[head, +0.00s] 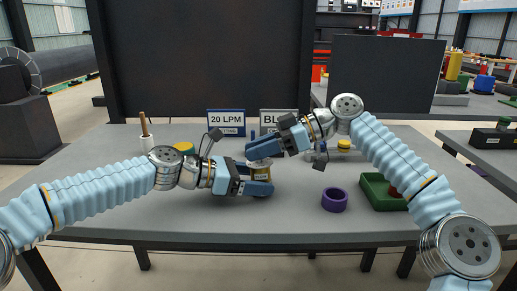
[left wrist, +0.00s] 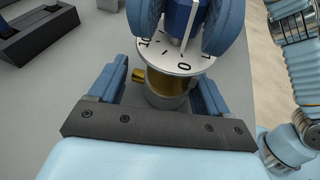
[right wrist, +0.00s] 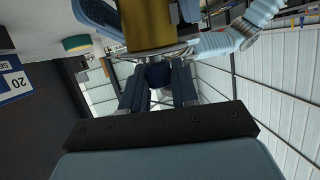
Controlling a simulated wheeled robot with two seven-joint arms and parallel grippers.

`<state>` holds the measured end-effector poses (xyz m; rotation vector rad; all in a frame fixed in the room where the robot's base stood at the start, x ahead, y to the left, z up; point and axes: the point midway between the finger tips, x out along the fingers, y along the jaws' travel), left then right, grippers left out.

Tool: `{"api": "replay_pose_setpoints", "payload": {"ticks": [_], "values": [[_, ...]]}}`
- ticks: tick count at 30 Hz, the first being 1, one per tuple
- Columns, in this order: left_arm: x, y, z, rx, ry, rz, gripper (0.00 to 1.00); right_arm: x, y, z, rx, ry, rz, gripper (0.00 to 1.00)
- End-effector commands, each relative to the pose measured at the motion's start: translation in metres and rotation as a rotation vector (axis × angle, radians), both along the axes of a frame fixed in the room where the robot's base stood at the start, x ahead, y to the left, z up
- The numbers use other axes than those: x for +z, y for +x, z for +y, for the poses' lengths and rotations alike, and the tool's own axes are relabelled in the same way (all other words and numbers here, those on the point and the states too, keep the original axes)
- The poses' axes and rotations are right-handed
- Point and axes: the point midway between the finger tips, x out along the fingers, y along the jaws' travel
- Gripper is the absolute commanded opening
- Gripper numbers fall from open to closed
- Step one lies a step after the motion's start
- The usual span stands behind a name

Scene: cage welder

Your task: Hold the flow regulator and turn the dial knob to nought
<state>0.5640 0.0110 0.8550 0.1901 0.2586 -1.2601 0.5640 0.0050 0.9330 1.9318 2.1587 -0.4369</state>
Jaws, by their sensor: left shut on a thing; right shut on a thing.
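The flow regulator (head: 261,175) has a brass-coloured body with a label and stands upright on the table. My left gripper (head: 258,181) is shut around its body from the left. The left wrist view shows the brass body (left wrist: 158,90) between the fingers and a white numbered dial plate (left wrist: 168,56) above it. The blue dial knob (left wrist: 182,18) is between my right gripper's fingers (head: 266,148), which come from above. A pale line on the knob runs roughly toward the 0; its exact alignment is unclear. The knob (right wrist: 158,72) also shows in the right wrist view.
A sign reading 20 LPM (head: 227,120) and a partly hidden sign (head: 278,117) stand behind. A purple ring (head: 334,199) and a green tray (head: 378,194) are at the right. A white cup (head: 147,142) is at the left. The front of the table is clear.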

Motion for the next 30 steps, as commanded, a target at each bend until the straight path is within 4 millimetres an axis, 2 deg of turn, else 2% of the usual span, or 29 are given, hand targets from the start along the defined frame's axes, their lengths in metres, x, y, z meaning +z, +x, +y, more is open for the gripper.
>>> {"api": "replay_pose_setpoints", "payload": {"ticks": [8, 9, 13, 23, 26, 30], "values": [[0.000, -0.001, 0.000, -0.003, 0.001, -0.001, 0.38, 0.000, 0.001, -0.001, -0.004, 0.000, 0.000, 0.00], [0.000, -0.001, 0.000, -0.003, 0.001, -0.001, 0.38, 0.000, 0.001, -0.001, -0.004, 0.000, 0.000, 0.32], [0.000, -0.001, 0.000, -0.002, 0.000, 0.000, 0.38, 0.000, 0.001, -0.001, -0.003, 0.000, 0.000, 0.51], [0.000, 0.000, 0.000, -0.001, 0.000, -0.001, 0.38, 0.001, 0.001, -0.003, -0.003, 0.000, 0.000, 0.51], [0.000, 0.000, 0.000, -0.001, 0.000, -0.001, 0.38, 0.005, 0.003, -0.014, -0.005, 0.000, -0.001, 0.51], [0.000, 0.000, 0.000, 0.000, 0.000, -0.001, 0.38, 0.016, 0.007, -0.042, -0.007, 0.002, 0.000, 0.51]]}}
